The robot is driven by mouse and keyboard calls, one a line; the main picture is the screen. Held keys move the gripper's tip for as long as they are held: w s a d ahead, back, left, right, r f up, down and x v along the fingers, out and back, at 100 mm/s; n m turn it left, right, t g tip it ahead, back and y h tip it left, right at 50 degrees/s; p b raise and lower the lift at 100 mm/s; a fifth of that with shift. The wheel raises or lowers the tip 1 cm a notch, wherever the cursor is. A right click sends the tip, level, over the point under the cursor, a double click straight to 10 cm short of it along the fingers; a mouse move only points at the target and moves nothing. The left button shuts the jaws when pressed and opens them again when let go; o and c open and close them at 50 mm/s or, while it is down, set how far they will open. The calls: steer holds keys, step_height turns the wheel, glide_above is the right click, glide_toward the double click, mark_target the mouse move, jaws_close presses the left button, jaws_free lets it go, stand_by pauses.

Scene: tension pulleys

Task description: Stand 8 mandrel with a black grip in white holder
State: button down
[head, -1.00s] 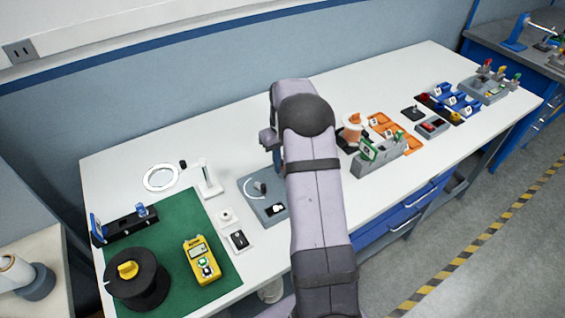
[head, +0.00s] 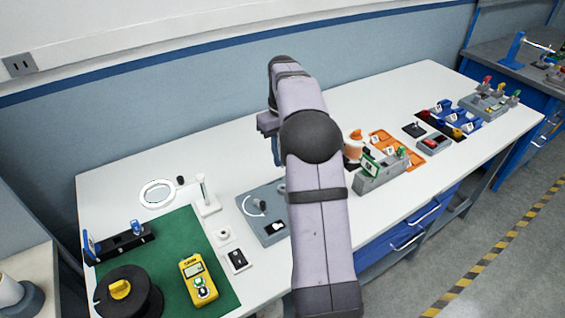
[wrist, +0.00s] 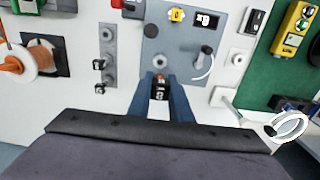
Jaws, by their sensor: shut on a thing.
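My gripper (wrist: 160,88) is shut on a small dark piece (wrist: 159,93) with a pale mark and an orange-red spot at its far end. The mark is too small to read, and any rod below is hidden. In the head view my gripper hangs above the bench, mostly hidden by my arm. A small white block with a round hole (head: 223,236) lies beside the green mat; it also shows in the wrist view (wrist: 238,58). A white stand with an upright rod (head: 206,196) is behind it. I cannot tell which is the white holder.
The grey plate with a curved white scale (head: 264,212) is close to my gripper. A grey strip with black-topped pieces (wrist: 107,55) and an orange-and-white spool (wrist: 39,57) lie left in the wrist view. A ring magnifier (head: 158,193) and yellow meter (head: 196,280) are at the left.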

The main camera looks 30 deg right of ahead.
steer(key=shift+r, duration=0.15)
steer(key=shift+r+p, duration=2.4)
steer(key=shift+p, duration=0.25)
